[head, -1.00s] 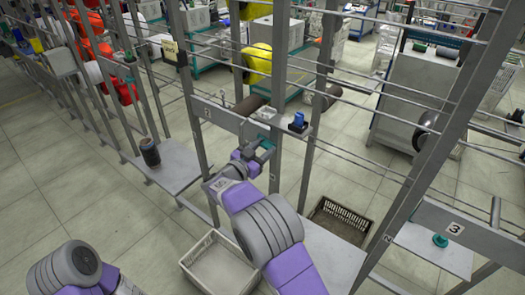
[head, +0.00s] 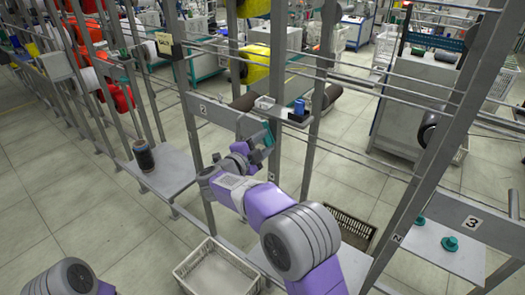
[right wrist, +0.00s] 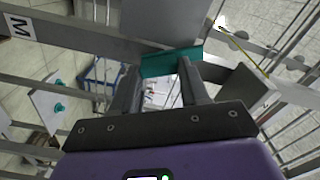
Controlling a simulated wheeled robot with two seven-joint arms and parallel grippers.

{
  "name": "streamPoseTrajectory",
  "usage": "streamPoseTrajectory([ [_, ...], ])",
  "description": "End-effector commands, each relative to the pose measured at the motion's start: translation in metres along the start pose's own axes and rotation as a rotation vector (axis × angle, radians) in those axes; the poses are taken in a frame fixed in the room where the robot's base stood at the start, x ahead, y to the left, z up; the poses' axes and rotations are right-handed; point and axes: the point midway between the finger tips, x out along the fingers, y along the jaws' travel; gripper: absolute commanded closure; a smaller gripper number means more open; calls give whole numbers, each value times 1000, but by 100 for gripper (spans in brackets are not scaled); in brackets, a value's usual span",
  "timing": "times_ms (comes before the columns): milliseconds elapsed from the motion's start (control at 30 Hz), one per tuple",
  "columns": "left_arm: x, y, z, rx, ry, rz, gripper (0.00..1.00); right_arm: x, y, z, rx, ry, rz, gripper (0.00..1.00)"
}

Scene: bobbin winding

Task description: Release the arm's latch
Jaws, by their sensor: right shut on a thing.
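The teal latch piece (head: 268,133) shows at the numbered 2 station, below the grey crossbar (head: 215,112). In the right wrist view the latch (right wrist: 170,62) spans the gap at the fingertips. My right gripper (head: 257,151) reaches up to it from below. Its two dark fingers (right wrist: 160,82) stand apart with the teal piece at their tips, and it is shut on that piece. The far side of the latch is hidden. My left gripper is out of view; only part of that arm shows at the lower left.
A blue part (head: 299,107) sits on a small shelf right of the latch. A dark bobbin (head: 144,156) stands on the left plate. An empty pale crate (head: 215,268) and a brown crate (head: 349,227) lie on the floor. Upright posts and thin rails surround the arm.

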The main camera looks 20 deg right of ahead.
Motion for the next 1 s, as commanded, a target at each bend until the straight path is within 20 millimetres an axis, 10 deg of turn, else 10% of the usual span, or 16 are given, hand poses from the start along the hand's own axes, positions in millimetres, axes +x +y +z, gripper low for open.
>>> streamPoseTrajectory([
  [1000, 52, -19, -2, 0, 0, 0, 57, 0, 4, -3, 477, 0, 1, 86],
])
